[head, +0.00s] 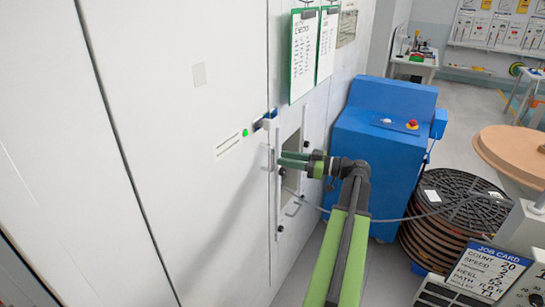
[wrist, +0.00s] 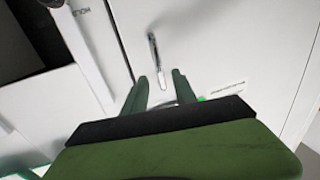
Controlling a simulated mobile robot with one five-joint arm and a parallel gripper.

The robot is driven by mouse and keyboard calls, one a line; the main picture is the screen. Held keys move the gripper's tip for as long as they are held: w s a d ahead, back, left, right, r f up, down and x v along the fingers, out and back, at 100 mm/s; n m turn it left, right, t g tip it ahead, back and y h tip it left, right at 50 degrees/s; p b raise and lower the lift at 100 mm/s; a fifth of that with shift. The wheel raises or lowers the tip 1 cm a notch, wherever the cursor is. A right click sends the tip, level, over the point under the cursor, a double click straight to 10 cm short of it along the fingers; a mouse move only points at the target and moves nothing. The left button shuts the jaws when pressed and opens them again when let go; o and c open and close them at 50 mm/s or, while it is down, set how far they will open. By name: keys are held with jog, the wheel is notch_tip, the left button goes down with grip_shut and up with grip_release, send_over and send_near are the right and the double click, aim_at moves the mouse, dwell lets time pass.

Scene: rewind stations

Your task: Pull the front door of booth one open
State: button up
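The white booth door (head: 190,170) fills the left of the head view and looks closed. A slim metal handle (head: 270,158) is near its right edge, close to a green light (head: 245,132). My gripper (head: 281,159) reaches in from the right, with its fingertips close to the handle. In the wrist view the handle (wrist: 154,58) stands out from the white panel. My gripper (wrist: 160,75) is open there, with the handle's near end between the two green fingertips. I cannot tell whether either finger touches it.
Clipboards (head: 303,55) hang above my gripper. A blue cabinet (head: 385,150) with a red button stands right of my arm. Grey floor shows between the booth and my arm.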

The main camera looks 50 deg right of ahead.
aim_at(272, 156)
jog(key=x, duration=0.5)
jog(key=shift+w+a, duration=0.15)
jog(key=shift+w, duration=0.1)
jog(key=shift+c, duration=0.4)
grip_shut()
dwell(0.7)
